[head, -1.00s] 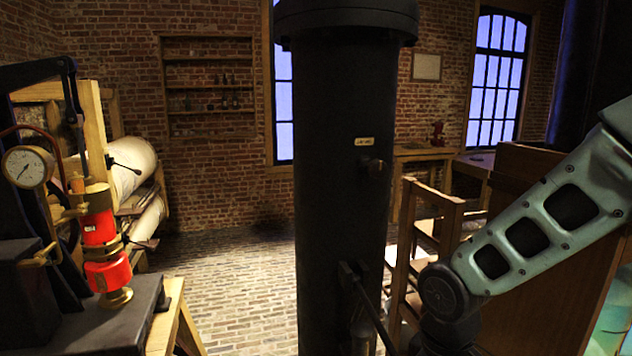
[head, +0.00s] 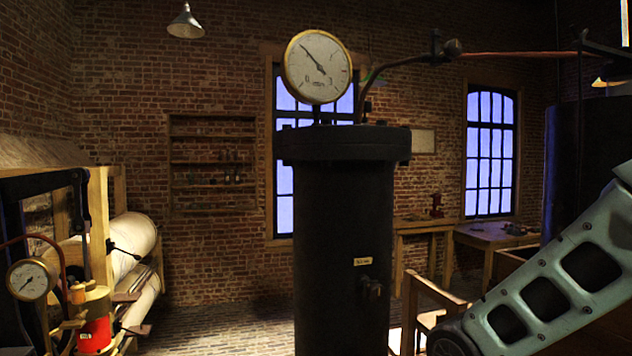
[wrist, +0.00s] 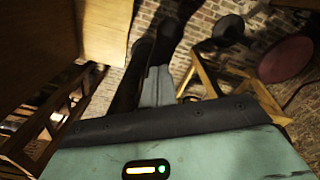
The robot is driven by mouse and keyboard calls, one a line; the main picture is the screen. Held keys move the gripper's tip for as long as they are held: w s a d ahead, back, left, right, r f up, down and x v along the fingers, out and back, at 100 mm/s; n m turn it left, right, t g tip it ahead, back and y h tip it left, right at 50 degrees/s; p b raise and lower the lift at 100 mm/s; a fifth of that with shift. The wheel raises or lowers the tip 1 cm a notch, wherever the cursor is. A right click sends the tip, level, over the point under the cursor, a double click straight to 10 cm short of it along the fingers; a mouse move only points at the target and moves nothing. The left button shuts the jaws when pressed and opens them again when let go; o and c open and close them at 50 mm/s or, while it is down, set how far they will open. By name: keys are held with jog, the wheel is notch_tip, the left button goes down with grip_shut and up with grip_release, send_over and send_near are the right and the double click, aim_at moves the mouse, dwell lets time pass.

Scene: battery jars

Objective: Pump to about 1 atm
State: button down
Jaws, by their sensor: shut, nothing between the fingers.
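A tall black cylinder (head: 341,230) stands upright mid-view in the head view. A large brass-rimmed gauge (head: 317,67) sits on top of it, its needle pointing to the upper left; the small print is hard to read. A red and brass pump-like device (head: 95,318) stands at the far left, with a smaller gauge (head: 32,279) beside it and a black lever frame (head: 84,215) above. My gripper (wrist: 160,72) shows only in the wrist view, shut and empty, above the brick floor. Dark shapes lie just behind its fingers; I cannot tell whether they touch.
A pipe (head: 400,62) runs from the cylinder top to the right. A wooden chair-like frame (head: 425,310) stands close between the cylinder and my arm. White rolls (head: 130,245) lie on a rack at left. Brick floor (head: 225,328) is open between rack and cylinder.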

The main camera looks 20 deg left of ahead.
notch_tip(320, 180, up, 4)
jog(key=p, duration=0.3)
jog(key=shift+r, duration=0.1)
jog(key=shift+f, duration=0.2)
jog(key=shift+s+d+f+b, duration=0.15)
jog(key=shift+s+f+b, duration=0.15)
jog(key=shift+b, duration=0.25)
jog(key=s+d+f+m+b, duration=0.2)
jog(key=s+d+f+b, duration=0.3)
jog(key=s+b, duration=0.3)
jog(key=s+d+f+m+b, duration=0.3)
jog(key=s+d+f+b, duration=0.1)
jog(key=s+f+b, duration=0.3)
jog(key=s+b, duration=0.2)
jog(key=shift+d+f+y+b, duration=0.15)
jog(key=shift+d+y+b, duration=0.15)
jog(key=shift+d, duration=0.05)
